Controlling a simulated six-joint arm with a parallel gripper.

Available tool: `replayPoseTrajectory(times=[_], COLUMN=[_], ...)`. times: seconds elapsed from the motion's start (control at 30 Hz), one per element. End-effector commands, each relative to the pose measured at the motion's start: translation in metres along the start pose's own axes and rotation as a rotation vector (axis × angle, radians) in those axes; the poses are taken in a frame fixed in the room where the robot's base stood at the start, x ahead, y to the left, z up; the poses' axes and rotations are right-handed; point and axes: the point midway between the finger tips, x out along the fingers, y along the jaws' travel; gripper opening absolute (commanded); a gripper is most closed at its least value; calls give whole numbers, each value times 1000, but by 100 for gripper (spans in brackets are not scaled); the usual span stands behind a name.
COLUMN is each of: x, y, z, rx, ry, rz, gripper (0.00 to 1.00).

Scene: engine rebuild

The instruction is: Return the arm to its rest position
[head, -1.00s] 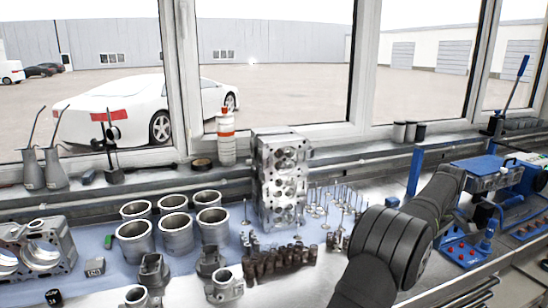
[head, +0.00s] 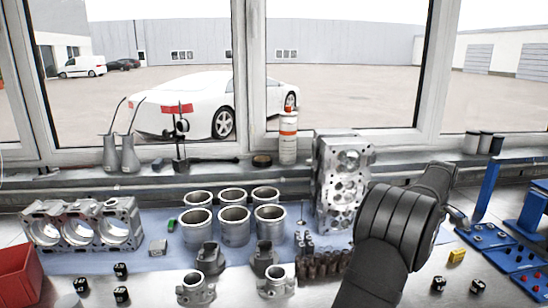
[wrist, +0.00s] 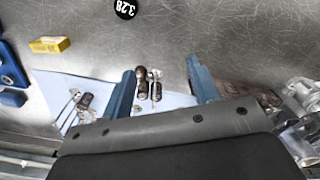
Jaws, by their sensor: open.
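My arm (head: 395,225) is a dark jointed shape at the right of the head view, reaching over the bench beside the upright cylinder head (head: 342,185). My gripper (wrist: 160,68) shows in the wrist view as two blue fingers set well apart, with nothing held between them. It is over the bench, above a blue mat (wrist: 176,90) where small dark and metal parts (wrist: 148,84) lie beyond the fingers. In the head view the gripper's fingers are hidden or cannot be made out.
Metal cylinder liners (head: 234,226) stand in rows left of the cylinder head. An engine block (head: 85,226) and a red bin (head: 20,272) are at the left. Small numbered black blocks (head: 122,295) lie in front. A yellow box (head: 457,256) and blue fixtures (head: 515,262) are at the right.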

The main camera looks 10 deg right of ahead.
Motion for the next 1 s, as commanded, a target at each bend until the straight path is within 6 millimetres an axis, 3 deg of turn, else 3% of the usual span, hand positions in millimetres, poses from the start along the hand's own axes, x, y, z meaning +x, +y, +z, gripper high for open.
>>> replayPoseTrajectory(times=[0.4, 1.0], x=[-3, -6], y=[-42, -118], z=[-74, -167], rx=[-118, -288], ry=[0, 0], rz=[0, 0], gripper=[55, 55])
